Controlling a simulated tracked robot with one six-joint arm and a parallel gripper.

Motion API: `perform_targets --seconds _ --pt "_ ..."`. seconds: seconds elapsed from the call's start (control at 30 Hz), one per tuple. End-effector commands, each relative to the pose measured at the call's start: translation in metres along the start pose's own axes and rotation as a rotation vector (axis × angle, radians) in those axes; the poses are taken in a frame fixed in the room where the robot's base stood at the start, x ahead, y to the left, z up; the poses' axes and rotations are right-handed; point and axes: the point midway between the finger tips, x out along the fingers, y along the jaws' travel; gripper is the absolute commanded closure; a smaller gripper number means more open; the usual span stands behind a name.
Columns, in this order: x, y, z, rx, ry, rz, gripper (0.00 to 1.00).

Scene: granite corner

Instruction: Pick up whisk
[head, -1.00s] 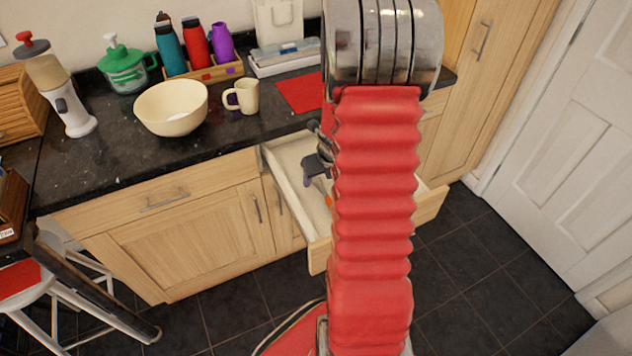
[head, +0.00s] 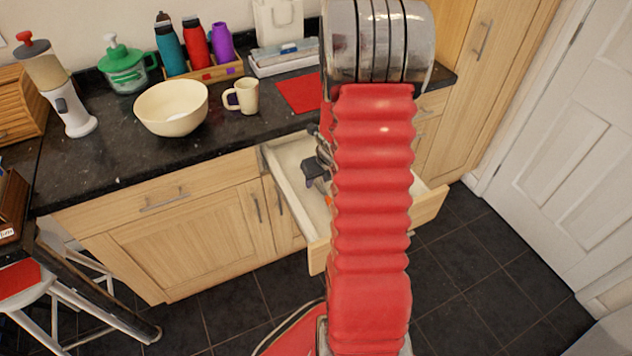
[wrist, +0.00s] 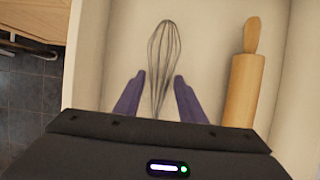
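The wire whisk (wrist: 164,62) lies in the open drawer, its loops toward the top of the wrist view. Its lower end runs down between the fingers, and its handle is hidden behind my gripper's dark body. My gripper (wrist: 157,84) is open, with one purple finger on each side of the whisk and a gap to it on both sides. In the head view my gripper (head: 315,170) shows partly over the drawer, beside my red arm. The whisk cannot be made out in the head view.
A wooden rolling pin (wrist: 243,88) lies right of the whisk in the drawer. The drawer's pale walls (head: 289,200) stand around them. On the counter are a cream bowl (head: 171,107), a mug (head: 243,96) and a red mat (head: 300,93).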

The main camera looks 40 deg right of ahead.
Motion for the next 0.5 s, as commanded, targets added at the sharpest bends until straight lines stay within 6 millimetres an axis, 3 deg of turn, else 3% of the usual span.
perform_targets --seconds 0.4,0.5 --pt "-0.0001 0.0 0.0002 0.0 0.0 0.0 0.92" --pt "-0.0001 0.0 0.0002 0.0 0.0 0.0 0.92"
